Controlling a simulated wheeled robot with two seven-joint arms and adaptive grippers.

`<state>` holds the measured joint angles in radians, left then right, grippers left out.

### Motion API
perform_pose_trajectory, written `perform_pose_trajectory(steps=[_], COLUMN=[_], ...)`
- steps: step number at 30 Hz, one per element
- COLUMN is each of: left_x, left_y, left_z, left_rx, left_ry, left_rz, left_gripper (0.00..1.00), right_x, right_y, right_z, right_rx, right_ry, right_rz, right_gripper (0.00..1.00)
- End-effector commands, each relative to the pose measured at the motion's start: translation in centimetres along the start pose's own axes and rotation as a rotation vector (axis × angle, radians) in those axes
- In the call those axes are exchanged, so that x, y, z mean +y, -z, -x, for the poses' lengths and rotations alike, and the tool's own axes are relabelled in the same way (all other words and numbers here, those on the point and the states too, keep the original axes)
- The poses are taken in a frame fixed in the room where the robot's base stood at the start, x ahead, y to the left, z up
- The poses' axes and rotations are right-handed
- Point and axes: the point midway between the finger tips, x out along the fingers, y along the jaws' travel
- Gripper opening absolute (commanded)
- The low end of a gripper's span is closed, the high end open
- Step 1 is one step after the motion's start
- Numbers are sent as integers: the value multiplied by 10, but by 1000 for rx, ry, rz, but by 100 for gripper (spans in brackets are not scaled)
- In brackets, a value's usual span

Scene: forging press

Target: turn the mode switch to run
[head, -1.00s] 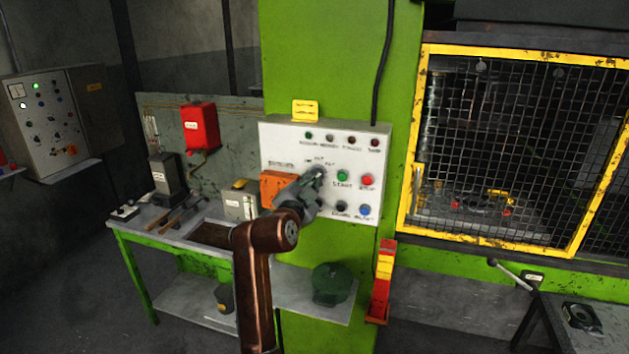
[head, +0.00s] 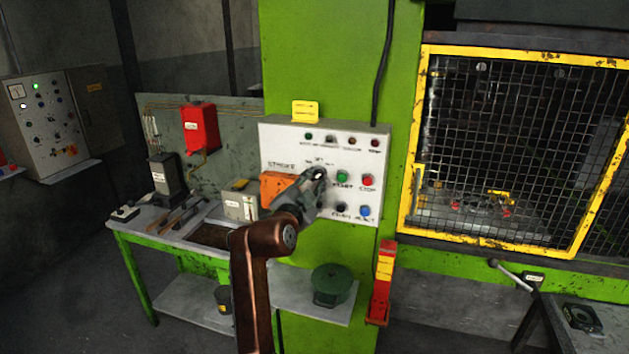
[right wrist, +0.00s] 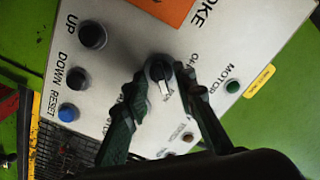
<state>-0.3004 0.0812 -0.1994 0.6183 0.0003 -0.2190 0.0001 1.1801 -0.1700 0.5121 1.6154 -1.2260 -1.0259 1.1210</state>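The white control panel (head: 270,145) is fixed to the green press column. A dark rotary knob with a white pointer mark, seemingly the mode switch (right wrist: 161,74), shows in the right wrist view; its pointer aims toward the lower part of that picture. My right gripper (head: 318,178) is at the panel, left of the green start button, and covers most of the knob in the head view. In the right wrist view its fingers (right wrist: 162,78) are apart, one on each side of the knob. I cannot tell whether they touch it. The labels around the knob are partly hidden. My left gripper is out of view.
The green start button (head: 342,177), red stop button (head: 367,181), black button (head: 341,208) and blue reset button (head: 364,211) lie close to the gripper. An orange plate (head: 277,186) is left of it. A yellow-framed mesh guard (head: 420,150) stands right.

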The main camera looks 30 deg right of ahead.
Motion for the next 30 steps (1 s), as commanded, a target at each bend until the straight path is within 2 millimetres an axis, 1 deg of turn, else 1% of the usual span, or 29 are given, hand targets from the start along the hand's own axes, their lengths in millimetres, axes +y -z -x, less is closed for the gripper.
perform_pose_trajectory(steps=[9, 12, 15, 18, 21, 30], left_x=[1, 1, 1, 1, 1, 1], left_y=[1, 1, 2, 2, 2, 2], left_z=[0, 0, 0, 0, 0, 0], left_rx=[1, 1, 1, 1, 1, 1], left_ry=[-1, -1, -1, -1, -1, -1], left_rz=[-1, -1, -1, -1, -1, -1], left_gripper=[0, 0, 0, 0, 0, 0], right_x=[0, 0, 0, 0, 0, 0], right_y=[-2, -1, -2, -1, -1, -1], right_z=[65, 84, 97, 105, 109, 110], right_rx=[-5, -4, -4, -3, -3, -2], right_ry=[2, 1, 1, 1, 0, 0], right_rz=[-3, -3, -2, -2, -2, -2], right_gripper=[25, 25, 25, 25, 25, 25])
